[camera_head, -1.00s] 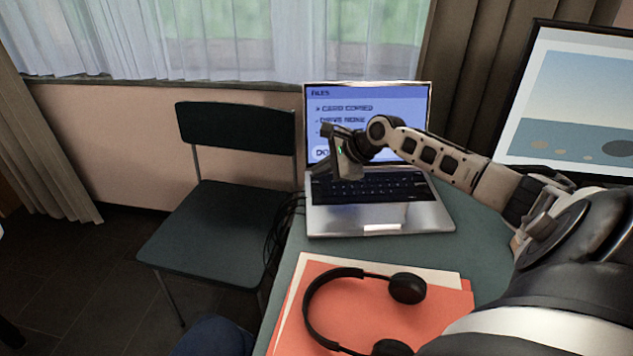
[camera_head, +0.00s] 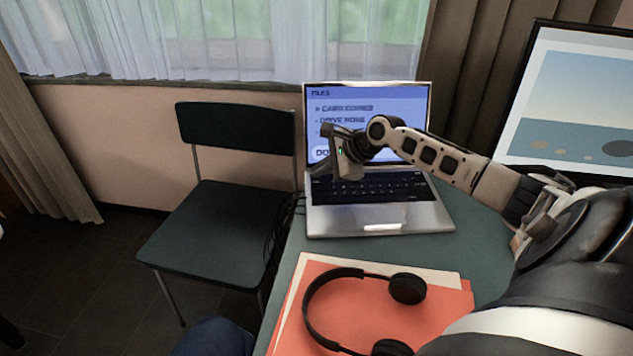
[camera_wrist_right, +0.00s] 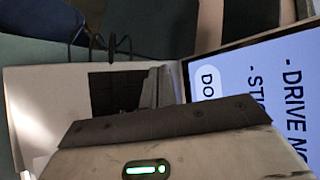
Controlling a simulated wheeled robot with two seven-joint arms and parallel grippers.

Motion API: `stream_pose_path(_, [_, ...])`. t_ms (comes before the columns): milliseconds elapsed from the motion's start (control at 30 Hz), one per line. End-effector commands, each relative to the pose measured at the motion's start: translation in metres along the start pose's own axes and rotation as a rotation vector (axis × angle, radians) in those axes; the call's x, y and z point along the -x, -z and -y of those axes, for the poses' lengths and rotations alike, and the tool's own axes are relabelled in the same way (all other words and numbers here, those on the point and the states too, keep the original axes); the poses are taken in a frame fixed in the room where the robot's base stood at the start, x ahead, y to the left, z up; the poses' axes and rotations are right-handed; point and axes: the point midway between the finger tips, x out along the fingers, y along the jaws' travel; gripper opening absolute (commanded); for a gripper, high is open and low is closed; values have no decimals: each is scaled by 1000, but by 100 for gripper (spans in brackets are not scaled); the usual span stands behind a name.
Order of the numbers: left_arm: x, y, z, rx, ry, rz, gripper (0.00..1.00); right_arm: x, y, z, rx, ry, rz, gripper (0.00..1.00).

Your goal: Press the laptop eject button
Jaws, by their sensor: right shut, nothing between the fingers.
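The open laptop (camera_head: 380,216) stands on the table, its screen (camera_head: 345,97) lit blue with a "FILES" list. Part of the lower screen is hidden by my right arm. My right gripper (camera_head: 326,172) is shut and empty, over the left part of the keyboard (camera_head: 385,187), close in front of the screen. In the right wrist view the gripper body covers the lower middle, with the screen (camera_wrist_right: 250,85) at the right and the keyboard (camera_wrist_right: 115,90) behind. I cannot make out an eject button or tell whether the fingertips touch the laptop. My left gripper is not in view.
Black headphones (camera_head: 408,288) lie on orange and cream folders (camera_head: 365,312) in front of the laptop. Black cables (camera_head: 283,225) hang off the table's left edge beside a dark green chair (camera_head: 215,230).

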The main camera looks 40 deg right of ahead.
Motion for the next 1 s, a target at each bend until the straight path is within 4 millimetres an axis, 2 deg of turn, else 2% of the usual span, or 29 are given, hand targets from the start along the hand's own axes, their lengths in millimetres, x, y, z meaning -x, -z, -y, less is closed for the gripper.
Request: stream_pose_path(1000, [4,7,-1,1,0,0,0,-6,4,-4,0,0,0,0])
